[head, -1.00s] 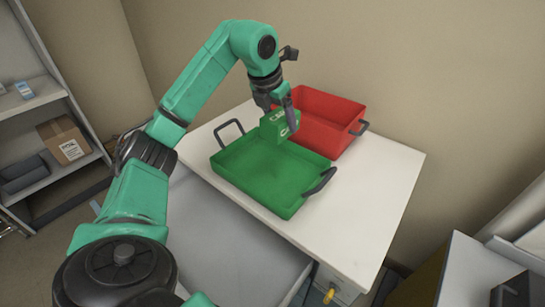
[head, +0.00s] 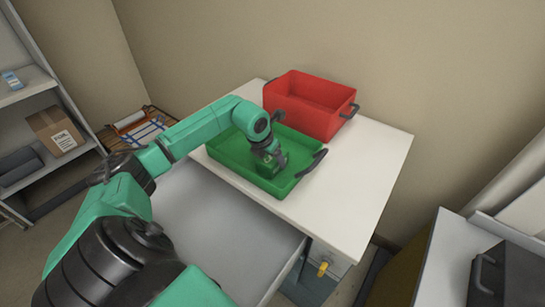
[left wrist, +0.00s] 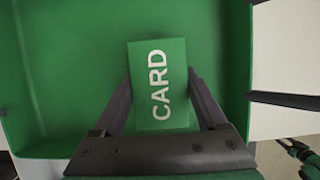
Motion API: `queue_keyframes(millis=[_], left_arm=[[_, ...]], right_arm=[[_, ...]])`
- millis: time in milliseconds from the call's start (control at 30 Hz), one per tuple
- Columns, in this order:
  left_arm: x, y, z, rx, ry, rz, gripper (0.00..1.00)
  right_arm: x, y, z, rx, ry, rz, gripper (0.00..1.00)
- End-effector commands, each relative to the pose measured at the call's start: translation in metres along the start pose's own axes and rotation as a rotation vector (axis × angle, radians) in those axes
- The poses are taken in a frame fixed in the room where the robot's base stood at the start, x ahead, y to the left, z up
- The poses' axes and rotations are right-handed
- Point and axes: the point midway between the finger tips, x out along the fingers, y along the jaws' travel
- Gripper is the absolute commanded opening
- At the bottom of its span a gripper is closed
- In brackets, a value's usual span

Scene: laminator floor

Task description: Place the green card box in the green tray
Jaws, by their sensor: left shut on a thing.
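The green card box (left wrist: 158,85), with white CARD lettering, is between the two fingers of my left gripper (left wrist: 160,88) in the left wrist view. In the head view my left gripper (head: 268,168) is down inside the green tray (head: 285,183), shut on the box, which is mostly hidden by the gripper. The green tray's floor and walls surround the box in the left wrist view. I cannot tell whether the box touches the tray floor. My right gripper is not in view.
A red tray (head: 308,105) stands behind the green tray on the white table (head: 360,185). The table's right part is clear. A shelf with a cardboard box (head: 55,132) is at the left. A grey case (head: 505,285) is on a surface at the lower right.

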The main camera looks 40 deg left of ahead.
Motion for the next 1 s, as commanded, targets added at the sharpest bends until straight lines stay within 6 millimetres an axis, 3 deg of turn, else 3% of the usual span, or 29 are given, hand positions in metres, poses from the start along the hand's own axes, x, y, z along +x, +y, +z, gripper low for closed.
queue_keyframes(millis=[67, 100, 167, 433, 533, 833, 1000], left_arm=[[0.000, 0.000, 0.001, 0.000, -0.001, 0.000, 0.02], [0.001, 0.000, 0.000, 0.000, 0.000, 0.000, 0.79], [0.000, 0.000, 0.000, 0.000, 0.000, 0.000, 1.00], [-0.002, 0.000, 0.000, 0.000, 0.000, 0.000, 1.00], [-0.012, 0.002, 0.001, 0.001, -0.002, 0.003, 1.00], [-0.088, 0.001, 0.000, 0.003, -0.003, 0.005, 1.00], [-0.116, 0.001, 0.000, 0.000, -0.001, 0.002, 1.00]], right_arm=[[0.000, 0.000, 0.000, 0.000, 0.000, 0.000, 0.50], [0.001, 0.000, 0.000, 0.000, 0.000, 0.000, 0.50], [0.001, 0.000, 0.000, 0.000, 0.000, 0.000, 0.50], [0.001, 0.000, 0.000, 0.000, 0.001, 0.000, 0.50], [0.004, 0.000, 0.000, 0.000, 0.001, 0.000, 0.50], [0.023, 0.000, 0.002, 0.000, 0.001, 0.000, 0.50], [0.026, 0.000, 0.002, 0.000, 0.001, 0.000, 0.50]])
